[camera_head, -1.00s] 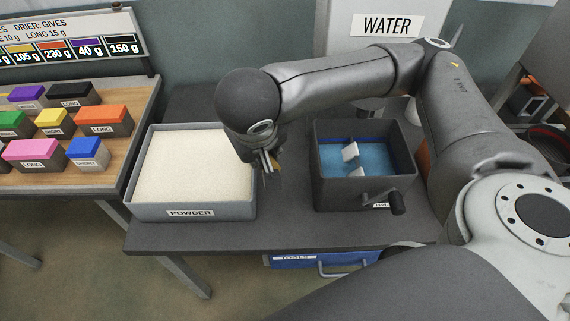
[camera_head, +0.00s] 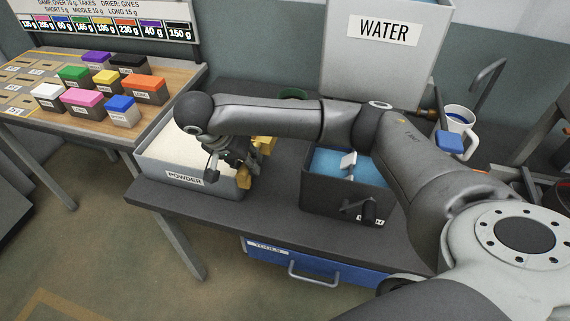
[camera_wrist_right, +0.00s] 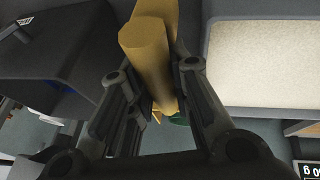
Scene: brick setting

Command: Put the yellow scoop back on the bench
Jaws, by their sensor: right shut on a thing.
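My right gripper (camera_head: 236,160) is shut on the yellow scoop (camera_head: 262,146) beside the right end of the powder tray. In the right wrist view, the scoop's thick handle (camera_wrist_right: 150,60) lies between the two fingers (camera_wrist_right: 165,88). The scoop's lower yellow part shows below the gripper in the head view; its bowl is partly hidden. The scoop appears above the dark bench (camera_head: 275,215); whether it touches the bench or tray cannot be told. My left gripper is not in view.
The powder tray (camera_head: 185,181) stands at the bench's left. A dark mixer box (camera_head: 325,197) with blue inside and a crank stands right. Bare bench lies between and in front of them. A green round thing (camera_head: 293,93) and the water tank (camera_head: 385,65) are behind my arm.

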